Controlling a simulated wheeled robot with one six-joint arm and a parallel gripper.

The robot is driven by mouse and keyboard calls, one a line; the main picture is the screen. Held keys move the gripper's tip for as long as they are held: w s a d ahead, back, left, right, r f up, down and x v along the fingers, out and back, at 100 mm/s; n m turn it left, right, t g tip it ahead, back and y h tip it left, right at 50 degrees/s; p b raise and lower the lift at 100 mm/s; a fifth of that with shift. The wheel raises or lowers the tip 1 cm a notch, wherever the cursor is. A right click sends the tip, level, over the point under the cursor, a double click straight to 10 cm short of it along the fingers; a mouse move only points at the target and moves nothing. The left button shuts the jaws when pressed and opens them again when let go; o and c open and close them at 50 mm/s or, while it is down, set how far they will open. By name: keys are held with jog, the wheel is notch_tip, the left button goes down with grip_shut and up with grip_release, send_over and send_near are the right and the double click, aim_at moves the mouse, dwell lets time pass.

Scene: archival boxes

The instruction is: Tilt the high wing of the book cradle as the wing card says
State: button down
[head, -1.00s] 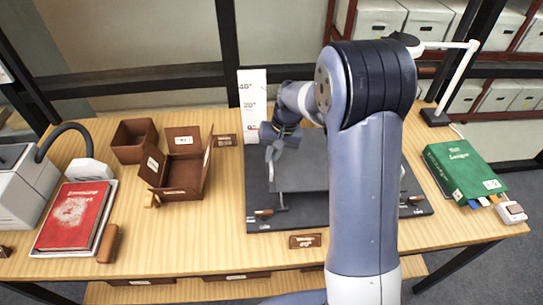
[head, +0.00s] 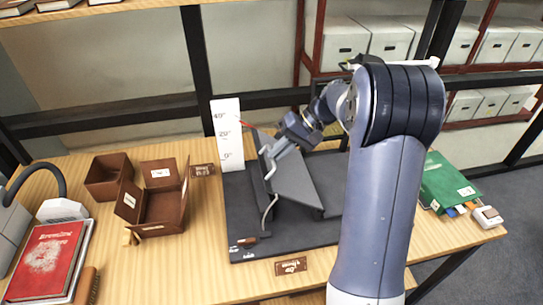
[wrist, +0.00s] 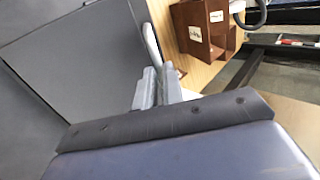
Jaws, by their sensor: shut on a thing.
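The book cradle's dark base (head: 243,205) lies on the table. Its grey wing (head: 290,185) is raised and steeply tilted, its upper edge at the left. A white angle scale (head: 228,135) stands behind, marked 0°, 20° and 40°. A red pointer (head: 246,125) shows beside it, between the 20° and 40° heights. A brown card (head: 291,266) lies in front of the base; its lettering is too small to read surely. My arm hides the cradle's right side.
An open brown box (head: 160,205) and a smaller one (head: 108,180) stand left of the cradle. A red book (head: 48,262) lies at the front left. A green box (head: 447,185) is at the right.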

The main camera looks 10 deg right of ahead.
jog(key=shift+d+f, duration=0.1)
jog(key=shift+d, duration=0.3)
jog(key=c, duration=1.5)
grip_release()
jog(key=shift+d, duration=0.1)
jog(key=shift+r, duration=0.2)
jog(key=b+v, duration=0.1)
jog(key=v, duration=0.9)
jog(key=shift+d+r, duration=0.15)
jog(key=shift+d, duration=0.1)
jog(key=p+x, duration=0.1)
jog(key=x, duration=1)
jog(key=shift+a, duration=0.3)
jog(key=shift+d, duration=0.1)
